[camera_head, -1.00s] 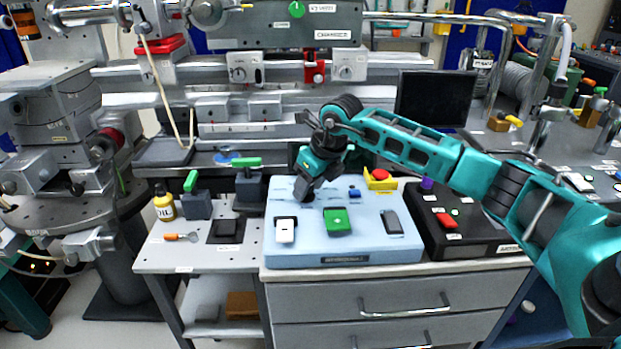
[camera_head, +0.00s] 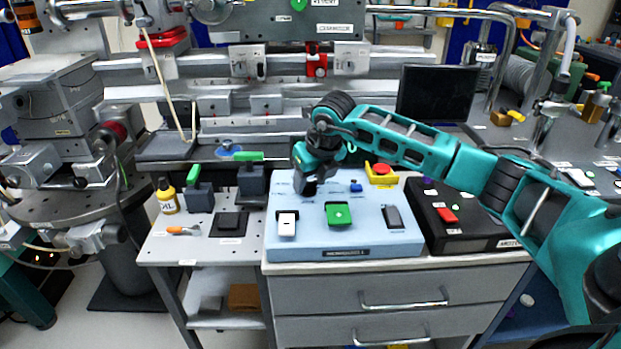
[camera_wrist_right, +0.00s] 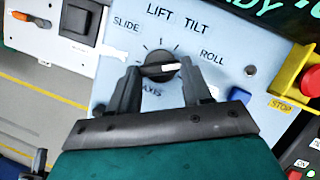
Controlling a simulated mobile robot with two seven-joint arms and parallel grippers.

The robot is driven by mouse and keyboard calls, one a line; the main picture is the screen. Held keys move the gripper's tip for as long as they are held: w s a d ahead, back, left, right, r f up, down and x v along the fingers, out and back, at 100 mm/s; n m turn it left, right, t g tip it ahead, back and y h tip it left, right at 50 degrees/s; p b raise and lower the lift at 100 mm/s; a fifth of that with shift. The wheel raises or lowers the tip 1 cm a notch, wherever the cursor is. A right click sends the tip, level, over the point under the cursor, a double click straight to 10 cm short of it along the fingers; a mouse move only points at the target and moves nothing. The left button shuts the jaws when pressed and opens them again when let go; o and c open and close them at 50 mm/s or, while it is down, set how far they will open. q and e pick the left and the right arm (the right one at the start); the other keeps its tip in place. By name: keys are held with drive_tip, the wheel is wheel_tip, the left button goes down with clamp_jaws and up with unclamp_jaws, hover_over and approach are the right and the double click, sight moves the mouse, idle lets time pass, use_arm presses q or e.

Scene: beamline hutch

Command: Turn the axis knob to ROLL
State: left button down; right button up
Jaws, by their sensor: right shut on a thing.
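The axis knob (camera_wrist_right: 158,67) is a round black dial with a white pointer line, on the light blue control panel (camera_wrist_right: 105,90). In the right wrist view the labels SLIDE, LIFT, TILT and ROLL (camera_wrist_right: 212,57) fan around it. The pointer line lies nearly level, its right end towards ROLL. My right gripper (camera_wrist_right: 160,80) has one finger on each side of the knob and is shut on it. In the head view my right gripper (camera_head: 305,190) stands over the panel's back left and hides the knob. My left gripper is not in view.
The panel also carries a white switch (camera_head: 287,224), a green button block (camera_head: 339,214), a grey switch (camera_head: 393,217) and a blue button (camera_head: 355,187). A red stop button on a yellow base (camera_head: 381,173) stands behind. A black box (camera_head: 460,225) adjoins on the right.

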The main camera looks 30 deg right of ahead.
drive_tip(key=o, duration=1.1)
drive_tip(key=shift+c, duration=0.2)
drive_tip(key=p+v, duration=0.1)
drive_tip(key=v, duration=1.2)
